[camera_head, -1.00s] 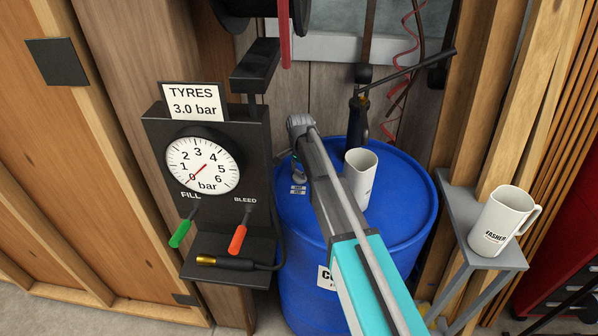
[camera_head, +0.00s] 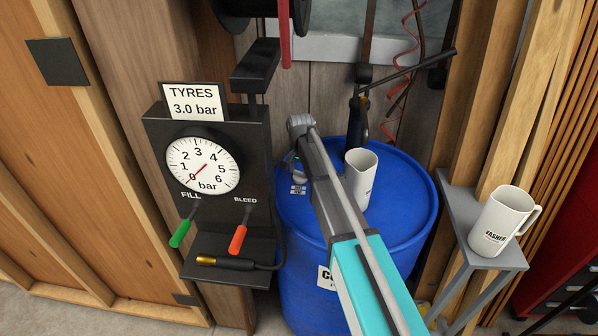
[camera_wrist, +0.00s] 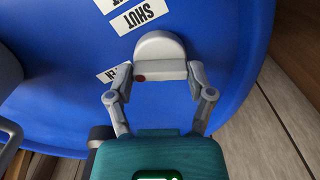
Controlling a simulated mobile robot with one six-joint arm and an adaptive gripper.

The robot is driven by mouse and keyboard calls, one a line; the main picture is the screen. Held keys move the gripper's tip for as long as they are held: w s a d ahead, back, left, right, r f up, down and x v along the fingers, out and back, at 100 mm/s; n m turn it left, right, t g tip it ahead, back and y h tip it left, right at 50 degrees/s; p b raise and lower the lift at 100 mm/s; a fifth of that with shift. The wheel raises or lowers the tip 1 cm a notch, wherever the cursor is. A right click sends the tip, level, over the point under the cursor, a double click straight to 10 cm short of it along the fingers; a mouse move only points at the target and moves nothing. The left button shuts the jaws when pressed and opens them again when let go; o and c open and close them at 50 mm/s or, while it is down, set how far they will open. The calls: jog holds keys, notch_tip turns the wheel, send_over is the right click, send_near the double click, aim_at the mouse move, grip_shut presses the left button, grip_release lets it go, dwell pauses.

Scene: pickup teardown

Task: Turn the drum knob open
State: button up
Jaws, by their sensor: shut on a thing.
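The blue drum (camera_head: 400,205) stands upright beside the tyre gauge panel. In the wrist view, a pale grey knob (camera_wrist: 160,46) with a flat bar and a dark red mark sits on the blue drum top (camera_wrist: 225,30). My gripper (camera_wrist: 160,73) is shut on the knob's bar, one finger at each end. A white label reading SHUT (camera_wrist: 139,15) lies just beyond the knob, with other labels partly cut off or covered. In the head view, my gripper (camera_head: 298,170) is mostly hidden by my arm, and the knob cannot be made out clearly.
A white jug (camera_head: 360,178) stands on the drum top close to my arm. Another jug (camera_head: 503,220) stands on a grey shelf (camera_head: 462,208) at right. The gauge panel (camera_head: 205,185), with green and red levers, is close on the left. A dark-handled tool (camera_head: 358,120) rises behind.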

jog(key=n, duration=0.4)
jog(key=shift+n, duration=0.3)
dwell(0.4)
jog(key=o, duration=1.1)
jog(key=shift+r, duration=0.1)
